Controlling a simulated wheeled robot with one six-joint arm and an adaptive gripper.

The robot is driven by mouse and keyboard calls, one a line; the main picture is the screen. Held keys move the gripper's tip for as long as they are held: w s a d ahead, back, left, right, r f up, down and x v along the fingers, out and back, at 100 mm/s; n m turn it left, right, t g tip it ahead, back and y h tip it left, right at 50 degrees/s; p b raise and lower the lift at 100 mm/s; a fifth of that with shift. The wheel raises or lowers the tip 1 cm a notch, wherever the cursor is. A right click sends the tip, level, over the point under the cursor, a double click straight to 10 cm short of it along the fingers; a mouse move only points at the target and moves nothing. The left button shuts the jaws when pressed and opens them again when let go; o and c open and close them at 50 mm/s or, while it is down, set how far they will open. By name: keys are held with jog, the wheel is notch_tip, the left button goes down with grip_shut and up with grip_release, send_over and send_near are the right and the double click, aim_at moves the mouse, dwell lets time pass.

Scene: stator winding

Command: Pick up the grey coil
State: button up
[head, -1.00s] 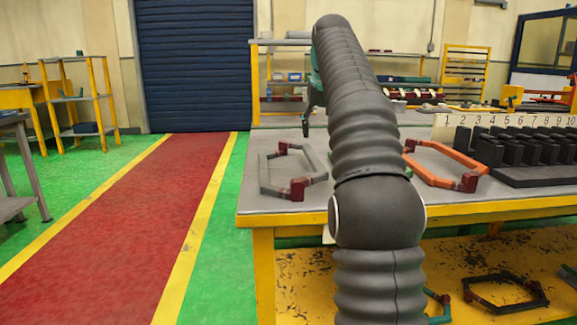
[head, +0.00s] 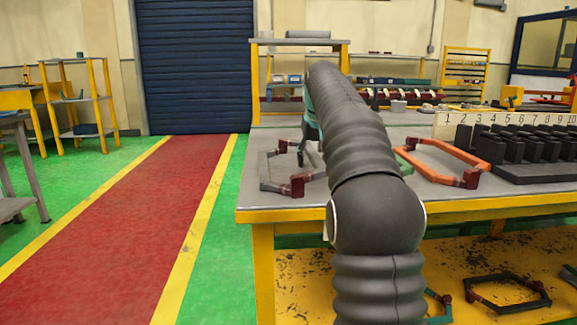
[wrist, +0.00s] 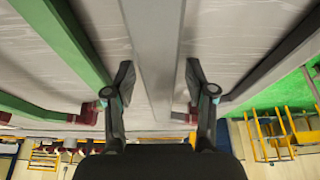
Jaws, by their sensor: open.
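The grey coil (head: 265,170), a six-sided loop with dark red wrapped ends, lies near the left end of the workbench. My gripper (head: 305,150) is low at its right side, partly hidden by my arm. In the wrist view my gripper (wrist: 158,78) is open. A long grey bar of the coil (wrist: 156,35) runs between its two fingers, with a gap on both sides. I cannot tell how far above the bar the fingertips are.
A green coil (wrist: 66,38) lies to the left in the wrist view. An orange coil (head: 432,150) lies right of my arm, before a black slotted block (head: 535,175) with a numbered strip (head: 510,122). More coils lie on the lower shelf (head: 300,290).

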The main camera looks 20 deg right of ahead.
grip_shut()
jog(key=shift+r, duration=0.15)
